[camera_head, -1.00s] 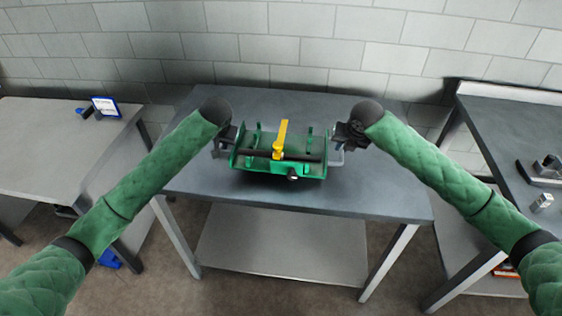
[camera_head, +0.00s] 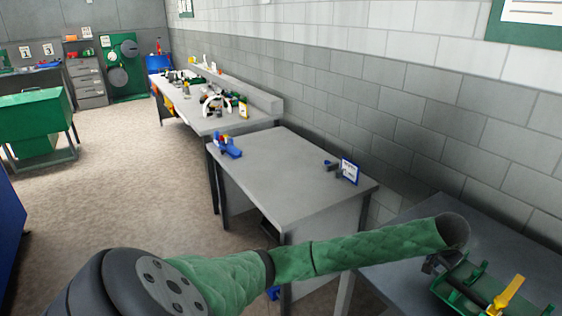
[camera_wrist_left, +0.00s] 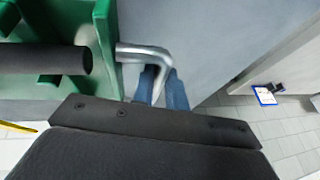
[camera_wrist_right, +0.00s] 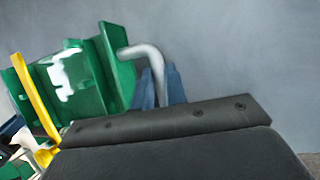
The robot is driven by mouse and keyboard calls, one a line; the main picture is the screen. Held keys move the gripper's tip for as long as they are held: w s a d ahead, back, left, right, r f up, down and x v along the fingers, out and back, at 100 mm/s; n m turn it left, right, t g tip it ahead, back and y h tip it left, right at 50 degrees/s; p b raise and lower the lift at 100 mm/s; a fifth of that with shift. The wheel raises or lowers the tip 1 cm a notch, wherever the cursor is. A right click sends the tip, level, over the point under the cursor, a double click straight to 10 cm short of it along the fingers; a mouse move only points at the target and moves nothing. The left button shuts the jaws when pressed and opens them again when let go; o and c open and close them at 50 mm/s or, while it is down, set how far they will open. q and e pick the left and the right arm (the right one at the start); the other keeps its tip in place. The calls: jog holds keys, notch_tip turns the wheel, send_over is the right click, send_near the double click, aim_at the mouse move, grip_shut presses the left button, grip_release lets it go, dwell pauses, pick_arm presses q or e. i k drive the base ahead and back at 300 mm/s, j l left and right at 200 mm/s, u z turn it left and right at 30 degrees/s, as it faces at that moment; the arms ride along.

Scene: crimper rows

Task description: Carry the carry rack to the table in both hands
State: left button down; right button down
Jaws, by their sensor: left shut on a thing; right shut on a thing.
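The carry rack (camera_head: 462,296) is green, with a dark rod and a yellow upright piece; it is at the bottom right of the head view, partly cut off, over a dark grey table (camera_head: 395,281). I cannot tell whether it touches the top. My left gripper (camera_head: 437,263) is at its left end; in the left wrist view its blue fingers (camera_wrist_left: 163,90) are shut on a bent metal handle (camera_wrist_left: 145,52). My right gripper (camera_wrist_right: 160,90) is outside the head view; in the right wrist view it is shut on the other metal handle (camera_wrist_right: 147,54) of the rack (camera_wrist_right: 118,62).
A light grey table (camera_head: 285,172) stands to the left, with a blue item (camera_head: 227,146) and a blue-framed sign (camera_head: 349,171) on it. A cluttered bench (camera_head: 205,122) lies beyond. A green cabinet (camera_head: 33,125) is far left. Open floor (camera_head: 130,185) lies between.

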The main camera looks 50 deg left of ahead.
aim_at(301, 177)
jog(key=i+j, duration=0.1)
jog(key=j, duration=0.6)
jog(key=i+j, duration=0.1)
jog(key=j, duration=1.3)
jog(key=i+j, duration=0.15)
jog(key=j, duration=0.6)
jog(key=i+j, duration=0.1)
jog(key=j, duration=0.6)
jog(key=i+j, duration=0.1)
jog(key=j, duration=0.6)
jog(key=i+j, duration=0.1)
jog(key=j, duration=0.6)
